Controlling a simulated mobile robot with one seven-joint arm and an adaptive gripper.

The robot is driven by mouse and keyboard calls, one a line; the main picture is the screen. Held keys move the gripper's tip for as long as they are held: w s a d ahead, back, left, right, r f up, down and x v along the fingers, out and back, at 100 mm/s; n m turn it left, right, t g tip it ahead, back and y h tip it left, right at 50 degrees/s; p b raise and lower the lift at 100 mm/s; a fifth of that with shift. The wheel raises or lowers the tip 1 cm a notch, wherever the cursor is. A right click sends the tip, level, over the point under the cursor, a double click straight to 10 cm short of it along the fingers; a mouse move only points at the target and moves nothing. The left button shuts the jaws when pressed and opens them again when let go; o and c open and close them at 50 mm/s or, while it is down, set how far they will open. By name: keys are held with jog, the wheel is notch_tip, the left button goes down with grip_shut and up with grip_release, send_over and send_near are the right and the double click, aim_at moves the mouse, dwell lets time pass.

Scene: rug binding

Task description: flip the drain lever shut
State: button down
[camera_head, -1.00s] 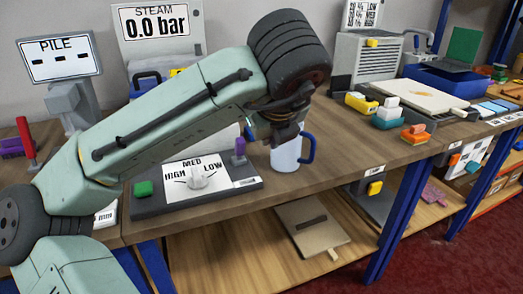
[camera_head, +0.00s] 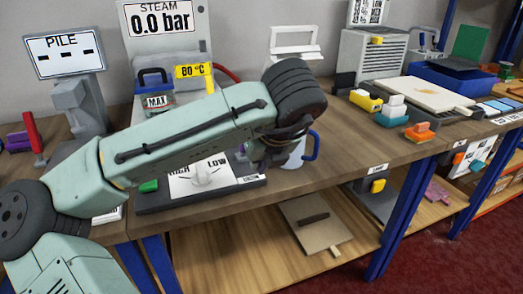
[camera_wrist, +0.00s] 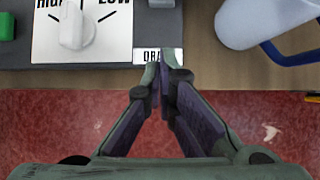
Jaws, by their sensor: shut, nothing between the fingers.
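My gripper (camera_wrist: 164,62) is shut and empty. Its fingertips are over the panel's front edge, beside that label; in the head view my gripper (camera_head: 268,155) is low, in front of the mug.
A pale mug with a blue handle (camera_head: 309,147) stands close to the right of my gripper; it also shows in the wrist view (camera_wrist: 262,22). A white dial (camera_wrist: 75,28) and a green button (camera_head: 148,186) are on the panel. The red floor is below the bench edge.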

jog(key=x, duration=0.3)
jog(key=shift+w+a+f, duration=0.1)
jog(key=shift+w+f, duration=0.05)
jog(key=shift+f, duration=0.15)
jog(key=shift+w+a+r+p, duration=0.2)
jog(key=shift+w+r+p, duration=0.15)
jog(key=shift+w, duration=0.25)
jog(key=shift+w+a+r+p, duration=0.2)
jog(key=shift+w+r+p, duration=0.1)
jog(key=shift+w, duration=0.3)
jog(key=shift+w+a+r, duration=0.1)
jog(key=shift+w+a, duration=0.05)
jog(key=shift+w, duration=0.45)
jog(key=shift+a+r+p, duration=0.1)
jog(key=shift+a+p, duration=0.05)
jog(key=shift+p, duration=0.2)
